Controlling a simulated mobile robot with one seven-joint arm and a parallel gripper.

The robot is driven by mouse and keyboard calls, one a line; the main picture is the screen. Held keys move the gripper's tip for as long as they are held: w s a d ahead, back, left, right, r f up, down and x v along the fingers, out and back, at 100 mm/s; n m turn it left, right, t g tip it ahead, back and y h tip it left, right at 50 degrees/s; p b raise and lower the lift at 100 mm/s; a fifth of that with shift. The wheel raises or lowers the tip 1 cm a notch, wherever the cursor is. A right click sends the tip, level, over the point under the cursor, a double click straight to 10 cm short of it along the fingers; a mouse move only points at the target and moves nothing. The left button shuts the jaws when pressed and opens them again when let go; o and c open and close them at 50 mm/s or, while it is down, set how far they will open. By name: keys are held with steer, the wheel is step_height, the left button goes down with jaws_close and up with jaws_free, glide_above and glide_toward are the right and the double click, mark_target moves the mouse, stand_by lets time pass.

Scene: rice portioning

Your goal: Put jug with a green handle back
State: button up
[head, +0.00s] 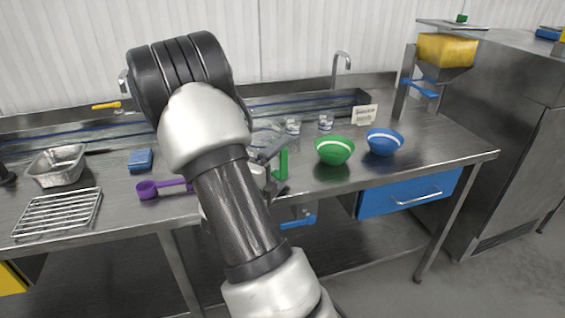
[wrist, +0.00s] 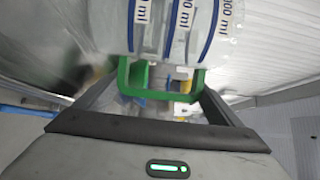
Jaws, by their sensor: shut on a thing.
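The clear jug (wrist: 180,30) with blue bands and ml markings fills the top of the wrist view. Its green handle (wrist: 135,80) sits between the two fingers of my gripper (wrist: 160,92), which is shut on it. In the head view the green handle (head: 282,163) shows just right of my arm, by my gripper (head: 272,165).
A green bowl (head: 334,151) and a blue bowl (head: 384,142) stand right of the jug. Two small jars (head: 325,122) and a sign (head: 364,115) are behind. A purple scoop (head: 148,190), blue sponge (head: 140,160), foil tray (head: 57,165) and wire rack (head: 57,213) lie left.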

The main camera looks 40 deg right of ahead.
steer(key=o, duration=1.7)
steer(key=shift+o, duration=0.2)
